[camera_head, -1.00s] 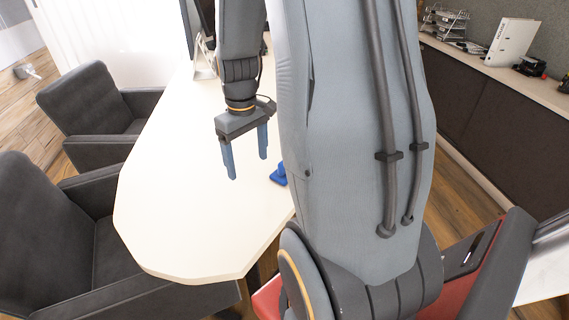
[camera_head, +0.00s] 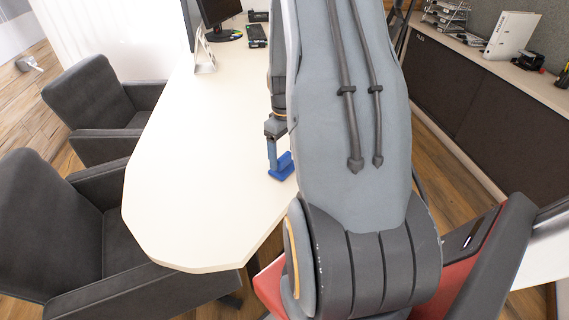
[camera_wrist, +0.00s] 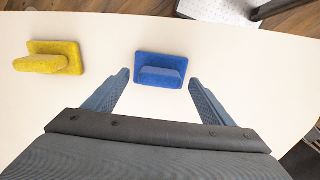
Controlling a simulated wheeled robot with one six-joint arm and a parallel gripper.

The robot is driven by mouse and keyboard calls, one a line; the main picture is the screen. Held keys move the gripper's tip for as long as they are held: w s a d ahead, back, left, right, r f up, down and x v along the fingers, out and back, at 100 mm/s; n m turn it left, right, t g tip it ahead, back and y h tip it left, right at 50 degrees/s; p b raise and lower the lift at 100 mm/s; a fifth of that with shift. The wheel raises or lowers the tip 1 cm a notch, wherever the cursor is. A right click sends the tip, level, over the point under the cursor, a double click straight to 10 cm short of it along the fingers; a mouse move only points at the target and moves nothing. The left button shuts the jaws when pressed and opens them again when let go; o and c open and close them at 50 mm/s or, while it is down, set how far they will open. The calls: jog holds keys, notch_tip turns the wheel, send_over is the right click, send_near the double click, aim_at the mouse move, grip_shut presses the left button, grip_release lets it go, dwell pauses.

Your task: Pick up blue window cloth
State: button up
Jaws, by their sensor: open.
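The blue window cloth (camera_wrist: 161,68) is a flat blue pad with a raised grip, lying on the pale table (camera_wrist: 100,100). In the wrist view it is ahead of my open gripper (camera_wrist: 158,80), roughly centred between the two fingertips. The fingers do not visibly press on it. In the head view the blue cloth (camera_head: 283,167) lies near the table's right edge, and my gripper (camera_head: 272,165) is just above or beside it. My arm hides part of the gripper there.
A yellow pad with a grip (camera_wrist: 50,62) lies left of the blue cloth in the wrist view. Dark armchairs (camera_head: 100,110) stand along the table's left side. The table's middle is clear.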

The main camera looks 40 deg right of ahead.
aim_at(284, 155)
jog(key=shift+f, duration=0.9)
jog(key=c, duration=1.2)
notch_tip(284, 155, up, 10)
jog(key=shift+b, duration=0.95)
jog(key=shift+o, duration=0.7)
